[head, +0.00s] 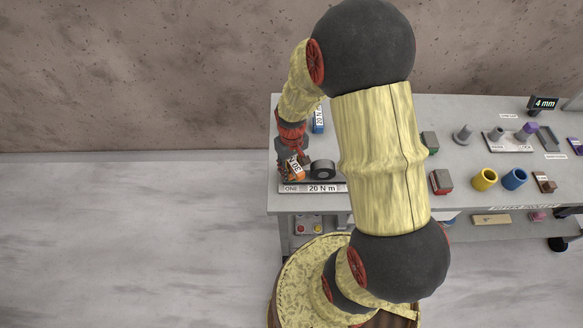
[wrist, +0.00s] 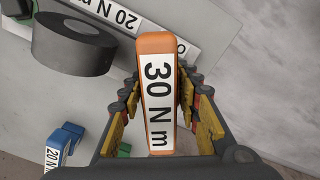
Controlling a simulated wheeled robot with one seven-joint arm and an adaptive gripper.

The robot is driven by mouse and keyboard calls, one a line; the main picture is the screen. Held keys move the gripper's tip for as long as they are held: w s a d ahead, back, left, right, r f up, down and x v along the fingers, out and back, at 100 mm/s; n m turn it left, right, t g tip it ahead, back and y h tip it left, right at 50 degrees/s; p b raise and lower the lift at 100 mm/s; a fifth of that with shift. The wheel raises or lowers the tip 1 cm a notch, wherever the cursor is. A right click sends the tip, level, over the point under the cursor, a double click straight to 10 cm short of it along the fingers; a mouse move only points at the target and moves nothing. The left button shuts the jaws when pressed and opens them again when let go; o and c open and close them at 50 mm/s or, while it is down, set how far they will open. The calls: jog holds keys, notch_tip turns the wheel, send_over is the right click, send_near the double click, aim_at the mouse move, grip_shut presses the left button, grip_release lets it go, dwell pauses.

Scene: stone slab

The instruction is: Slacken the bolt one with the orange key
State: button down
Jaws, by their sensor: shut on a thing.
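The orange key (wrist: 154,43), labelled 30 N m, is between the fingers of my gripper (wrist: 158,97), which is shut on it. In the head view my gripper (head: 291,150) is at the table's left end, with the orange key (head: 298,174) below it. The key is over or beside the left end of the plate labelled ONE and 20 N m (head: 322,188). Bolt one itself is hidden behind the key and gripper, so I cannot tell whether the key is seated on it.
A thick dark cylinder (head: 323,169) stands on the plate close right of the key; it also shows in the wrist view (wrist: 75,45). A blue key (head: 318,119), labelled 20 N m, lies behind. Yellow (head: 484,180) and blue (head: 515,179) cups stand farther right on the grey table.

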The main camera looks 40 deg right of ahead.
aim_at(292, 160)
jog(key=shift+f+b, duration=0.35)
jog(key=shift+f, duration=0.3)
jog(key=n, duration=0.5)
jog(key=shift+n+p, duration=0.35)
jog(key=shift+n, duration=0.05)
jog(key=n, duration=0.6)
jog(key=shift+p, duration=0.3)
jog(key=shift+r+p, duration=1.3)
jog(key=shift+r, duration=0.5)
jog(key=shift+r+p, duration=1.8)
jog(key=shift+r, duration=0.7)
